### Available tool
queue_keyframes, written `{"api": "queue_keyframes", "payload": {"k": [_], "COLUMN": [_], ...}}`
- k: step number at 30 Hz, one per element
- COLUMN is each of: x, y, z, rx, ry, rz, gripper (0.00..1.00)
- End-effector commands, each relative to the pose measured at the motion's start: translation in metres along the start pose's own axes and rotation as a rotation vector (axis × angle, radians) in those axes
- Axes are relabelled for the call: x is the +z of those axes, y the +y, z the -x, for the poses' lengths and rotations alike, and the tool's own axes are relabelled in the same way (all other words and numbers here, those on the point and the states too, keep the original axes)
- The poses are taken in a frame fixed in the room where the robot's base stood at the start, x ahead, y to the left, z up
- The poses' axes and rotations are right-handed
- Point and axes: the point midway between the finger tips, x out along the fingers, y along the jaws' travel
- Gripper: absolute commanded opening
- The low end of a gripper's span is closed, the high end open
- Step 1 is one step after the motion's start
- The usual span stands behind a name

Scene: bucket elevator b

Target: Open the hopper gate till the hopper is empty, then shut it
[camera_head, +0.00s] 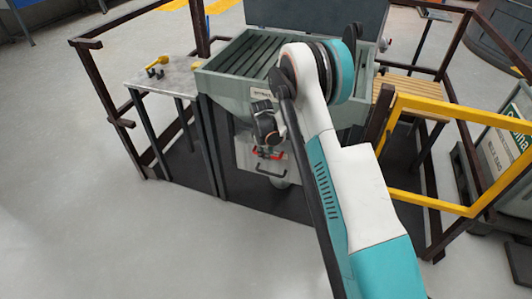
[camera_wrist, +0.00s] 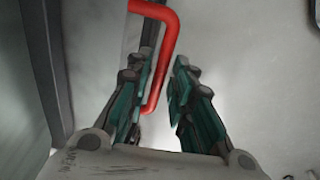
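The grey-green hopper (camera_head: 222,88) stands ahead, with dark slats across its open top. Whether anything lies under the slats cannot be told. A red bent handle (camera_head: 268,153) is on its front, low down, above a black pull handle (camera_head: 271,172) on a pale panel. My gripper (camera_head: 266,140) is at the red handle, partly hidden by my arm. In the wrist view my gripper (camera_wrist: 163,68) is open, and the red handle (camera_wrist: 167,40) runs down between its fingers, close to the left finger. The gate itself cannot be made out.
A small grey table (camera_head: 165,76) with a yellow object (camera_head: 157,64) stands left of the hopper. Brown rails surround the area, and a yellow gate frame (camera_head: 430,200) stands at the right. A slatted wooden surface (camera_head: 415,87) is right of the hopper. The floor at left is clear.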

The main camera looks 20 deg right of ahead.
Motion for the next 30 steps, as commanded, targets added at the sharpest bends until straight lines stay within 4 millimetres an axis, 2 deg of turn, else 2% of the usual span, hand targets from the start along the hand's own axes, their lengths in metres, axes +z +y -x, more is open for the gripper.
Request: {"api": "queue_keyframes", "payload": {"k": [8,11,17,25,26,28,30], "x": [0.0,0.0,0.001,0.0,0.0,0.0,0.0], "y": [0.001,0.009,0.04,0.044,0.045,0.045,0.044], "z": [0.0,-0.002,-0.007,-0.008,-0.007,-0.007,-0.008], "rx": [0.0,0.001,0.001,0.005,0.006,0.006,0.005], "ry": [0.0,0.0,0.0,0.001,0.001,0.002,0.001], "rz": [0.0,-0.001,-0.001,0.0,0.0,0.0,0.0], "gripper": [0.0,0.0,0.0,0.0,0.14,0.3,0.31]}}
